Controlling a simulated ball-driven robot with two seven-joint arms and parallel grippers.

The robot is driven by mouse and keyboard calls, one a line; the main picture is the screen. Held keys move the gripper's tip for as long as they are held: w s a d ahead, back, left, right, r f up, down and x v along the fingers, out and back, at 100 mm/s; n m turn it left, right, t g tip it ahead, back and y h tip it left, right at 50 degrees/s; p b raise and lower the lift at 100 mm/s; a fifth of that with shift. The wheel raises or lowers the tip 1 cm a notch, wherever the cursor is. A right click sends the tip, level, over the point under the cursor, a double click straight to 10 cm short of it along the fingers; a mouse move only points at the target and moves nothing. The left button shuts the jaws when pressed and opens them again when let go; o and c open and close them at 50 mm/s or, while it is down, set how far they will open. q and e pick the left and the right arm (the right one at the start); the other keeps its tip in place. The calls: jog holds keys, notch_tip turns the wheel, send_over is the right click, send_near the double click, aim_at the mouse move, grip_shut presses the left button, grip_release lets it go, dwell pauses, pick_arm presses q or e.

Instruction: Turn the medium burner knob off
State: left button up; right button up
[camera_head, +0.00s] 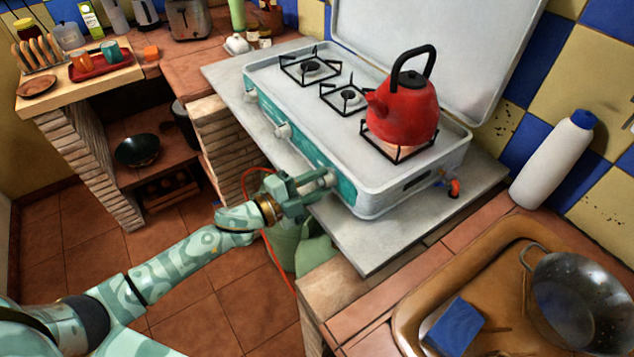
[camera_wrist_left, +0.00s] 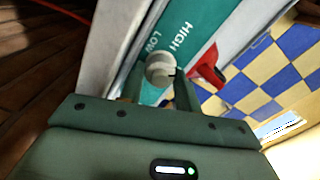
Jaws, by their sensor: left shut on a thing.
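The camp stove (camera_head: 262,92) has a teal front panel with several white knobs. My left gripper (camera_head: 322,182) is at the right-hand end of this panel, shut on the knob there. In the left wrist view this white round knob (camera_wrist_left: 160,68) sits between the two fingers, beside the words LOW and HIGH. Two other knobs, the middle one (camera_head: 282,130) and the far left one (camera_head: 250,95), are free. Which knob is the medium burner's, I cannot tell. My right gripper is not in view.
A red kettle (camera_head: 402,108) stands on the right burner, with an orange tint beneath it. The raised lid (camera_head: 430,50) is behind. A white bottle (camera_head: 552,160) and a basin (camera_head: 410,300) with a pan (camera_head: 580,300) are right. An orange hose (camera_head: 284,270) hangs below.

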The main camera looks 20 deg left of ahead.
pick_arm(q)
jog(key=m, duration=0.3)
jog(key=m+b, duration=0.1)
jog(key=m, duration=0.2)
jog(key=shift+s+f, duration=0.1)
jog(key=shift+f, duration=0.1)
jog(key=shift+m, duration=0.3)
jog(key=o, duration=1)
